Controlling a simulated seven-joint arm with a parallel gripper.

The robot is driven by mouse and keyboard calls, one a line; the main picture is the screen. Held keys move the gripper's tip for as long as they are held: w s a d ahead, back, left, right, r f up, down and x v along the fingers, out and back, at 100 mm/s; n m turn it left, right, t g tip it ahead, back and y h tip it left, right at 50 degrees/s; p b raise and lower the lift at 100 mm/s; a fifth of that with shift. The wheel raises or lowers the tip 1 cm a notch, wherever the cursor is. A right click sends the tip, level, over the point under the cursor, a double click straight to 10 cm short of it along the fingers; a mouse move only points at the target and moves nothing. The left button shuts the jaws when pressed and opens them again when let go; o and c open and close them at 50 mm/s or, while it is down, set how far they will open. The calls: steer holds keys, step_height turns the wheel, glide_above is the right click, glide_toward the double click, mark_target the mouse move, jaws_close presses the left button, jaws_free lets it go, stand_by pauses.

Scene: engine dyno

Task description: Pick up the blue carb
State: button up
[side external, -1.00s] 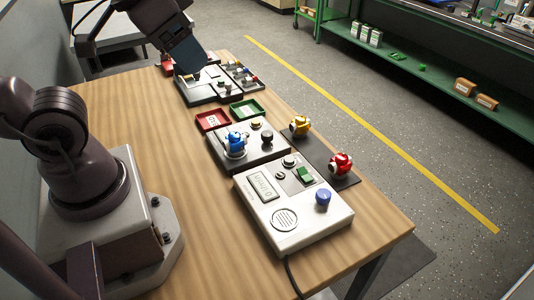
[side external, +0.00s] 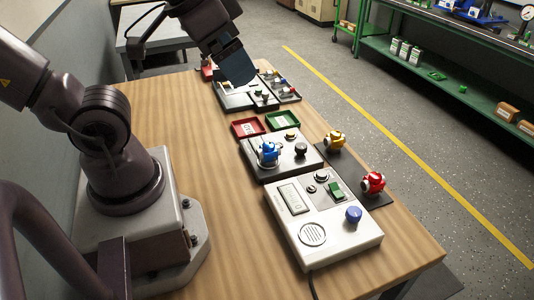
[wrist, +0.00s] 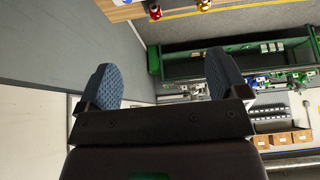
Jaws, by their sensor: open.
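The blue carb (side external: 269,153) stands on the left part of a grey test unit (side external: 262,171) with a black knob, near the middle of the table. My gripper (side external: 238,68) is in the air beyond and above it, over the far part of the table. The wrist view shows my gripper (wrist: 163,85) with its two padded fingers wide apart and nothing between them. The blue carb cannot be made out in the wrist view.
A yellow carb (side external: 334,141) and a red carb (side external: 373,182) stand on a dark mat to the right. A white control box (side external: 312,235) is in front. Red (side external: 247,128) and green (side external: 282,120) trays lie behind. Bare wood (side external: 185,120) is at left.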

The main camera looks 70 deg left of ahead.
steer(key=w+a+f+n+g, duration=0.1)
steer(key=w+a+f+g, duration=0.1)
steer(key=a+f, duration=0.15)
steer(key=m+g, duration=0.4)
steer(key=m, duration=1.2)
glide_toward(269, 154)
steer(key=shift+a+r, duration=0.25)
steer(key=shift+a, duration=0.3)
steer(key=shift+a+r, duration=0.25)
steer(key=shift+a, duration=0.25)
steer(key=shift+w+a+r+m, duration=0.1)
steer(key=shift+w+m, duration=0.05)
steer(key=shift+m, duration=0.45)
steer(key=shift+w+m, duration=0.15)
steer(key=shift+m, duration=0.75)
step_height(269, 154, down, 13)
steer(key=shift+s, duration=0.1)
steer(key=shift+c, duration=0.4)
